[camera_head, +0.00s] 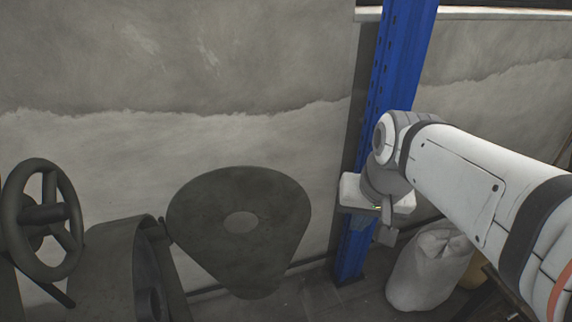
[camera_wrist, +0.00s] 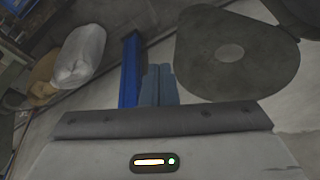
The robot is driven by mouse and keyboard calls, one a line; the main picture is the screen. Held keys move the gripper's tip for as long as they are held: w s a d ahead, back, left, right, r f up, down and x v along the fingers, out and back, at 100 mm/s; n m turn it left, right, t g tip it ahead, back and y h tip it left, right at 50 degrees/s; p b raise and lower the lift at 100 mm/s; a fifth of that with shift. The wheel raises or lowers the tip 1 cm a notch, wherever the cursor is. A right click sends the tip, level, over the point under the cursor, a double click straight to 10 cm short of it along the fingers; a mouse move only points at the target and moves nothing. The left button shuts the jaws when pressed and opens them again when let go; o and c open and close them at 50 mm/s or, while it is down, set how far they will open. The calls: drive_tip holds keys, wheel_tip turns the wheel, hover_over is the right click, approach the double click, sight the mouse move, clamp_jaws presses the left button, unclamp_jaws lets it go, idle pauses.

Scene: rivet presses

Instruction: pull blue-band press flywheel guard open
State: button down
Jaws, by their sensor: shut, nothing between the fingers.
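The flywheel guard (camera_head: 225,195) is a dark grey-green, teardrop-shaped plate with a paler round disc in its middle. It stands out to the right of the press body (camera_head: 125,255), attached near its left edge. In the wrist view the guard (camera_wrist: 215,75) fills the upper right. My gripper (camera_head: 388,230) is right of the guard, apart from it, in front of the blue post. Its two fingers (camera_wrist: 159,85) are together with nothing between them, left of the guard in the wrist view. No blue band on the press is visible.
A dark spoked handwheel (camera_head: 42,215) is on the press at left. A perforated blue post (camera_head: 400,60) stands close behind my gripper. A pale sack (camera_head: 425,275) sits on the floor at right. A grey plaster wall (camera_head: 180,60) runs behind.

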drive_tip(key=w+a+f+m, duration=0.4)
drive_tip(key=w+f+m, duration=0.5)
drive_tip(key=m, duration=0.2)
drive_tip(key=w+a+f+m+t, duration=0.1)
drive_tip(key=w+a+f+m, duration=0.3)
drive_tip(key=w+f+m, duration=0.5)
drive_tip(key=w+a+f+m+b, duration=0.1)
drive_tip(key=w+a+f+m, duration=0.2)
drive_tip(key=w+f+m, duration=0.6)
drive_tip(key=shift+a+f+m+t, duration=0.4)
drive_tip(key=shift+f+m, duration=0.25)
drive_tip(key=shift+m, duration=1.55)
